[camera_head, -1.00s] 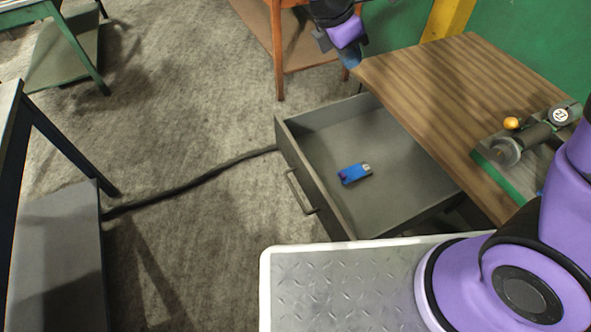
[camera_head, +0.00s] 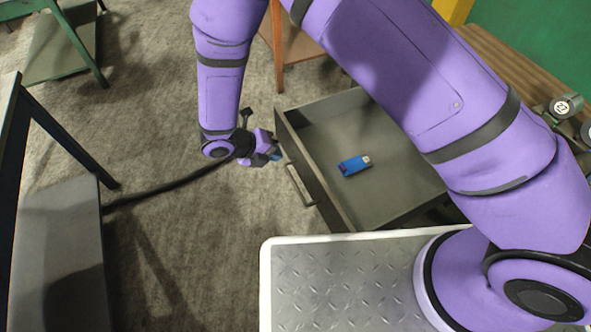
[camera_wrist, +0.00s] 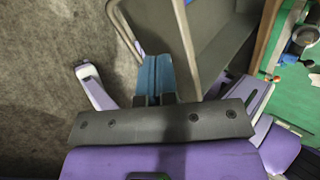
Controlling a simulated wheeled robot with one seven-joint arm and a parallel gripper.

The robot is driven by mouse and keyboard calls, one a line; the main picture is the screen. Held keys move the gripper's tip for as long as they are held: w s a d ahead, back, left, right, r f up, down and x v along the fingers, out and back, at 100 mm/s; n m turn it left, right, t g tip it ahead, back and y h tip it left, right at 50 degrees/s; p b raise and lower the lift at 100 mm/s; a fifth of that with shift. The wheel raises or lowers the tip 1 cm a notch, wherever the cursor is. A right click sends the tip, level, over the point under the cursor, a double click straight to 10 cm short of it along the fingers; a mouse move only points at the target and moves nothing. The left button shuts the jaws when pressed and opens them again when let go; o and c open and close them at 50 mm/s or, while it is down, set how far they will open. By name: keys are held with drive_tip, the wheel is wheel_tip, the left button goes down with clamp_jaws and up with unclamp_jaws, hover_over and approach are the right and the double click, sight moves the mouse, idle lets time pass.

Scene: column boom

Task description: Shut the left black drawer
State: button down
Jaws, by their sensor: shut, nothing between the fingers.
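The dark grey drawer (camera_head: 325,195) is pulled well out from under the wooden-topped table. Its bar handle (camera_head: 299,187) is on the front panel. In the wrist view the drawer front (camera_wrist: 155,22) and its handle (camera_wrist: 124,28) lie just ahead of the fingers. My gripper (camera_head: 276,156) is beside the outer face of the drawer front, near its far corner. Its blue fingers show in the wrist view (camera_wrist: 154,76), closed together and empty. I cannot tell whether they touch the panel. My arm hides part of the drawer and table.
A blue object (camera_head: 354,166) lies inside the drawer. The wooden tabletop (camera_head: 500,60) carries some tools at right. A dark bench (camera_head: 55,250) stands at far left. The floor before the drawer is otherwise clear.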

sight(303, 172)
drive_tip(key=d+f, duration=0.2)
drive_tip(key=f, duration=0.1)
drive_tip(key=d+f+n, duration=0.1)
drive_tip(key=f, duration=0.3)
drive_tip(key=w+d+f+n, duration=0.1)
drive_tip(key=d+f, duration=0.1)
drive_tip(key=f, duration=0.1)
drive_tip(key=shift+d+f+t, duration=0.3)
drive_tip(key=shift+d+f, duration=0.05)
drive_tip(key=shift+w, duration=0.1)
